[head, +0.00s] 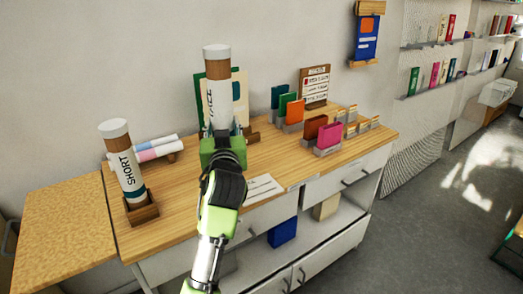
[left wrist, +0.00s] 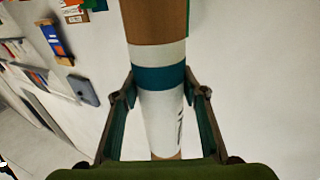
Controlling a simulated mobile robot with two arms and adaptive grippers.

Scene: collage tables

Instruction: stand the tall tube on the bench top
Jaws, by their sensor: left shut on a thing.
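My left gripper (head: 222,143) is shut around the tall tube (head: 218,80), a brown and white cylinder with a pale cap. The tube looks upright above the bench top (head: 180,205); its lower end is hidden behind my gripper, so I cannot tell whether it touches the wood. In the left wrist view the tube (left wrist: 160,112), with a teal band, runs between the two fingers (left wrist: 160,100). A shorter tube (head: 124,165) marked SHORT stands slightly tilted in a small wooden holder (head: 142,211) at the left. My right gripper is not in view.
Rolled sheets (head: 157,150) lie behind the short tube. Green boards (head: 240,95) stand behind the tall tube. Card holders (head: 328,140) and a menu-like sign (head: 314,85) fill the right. A white paper (head: 262,190) lies near the front edge. Wood between the short tube and my arm is clear.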

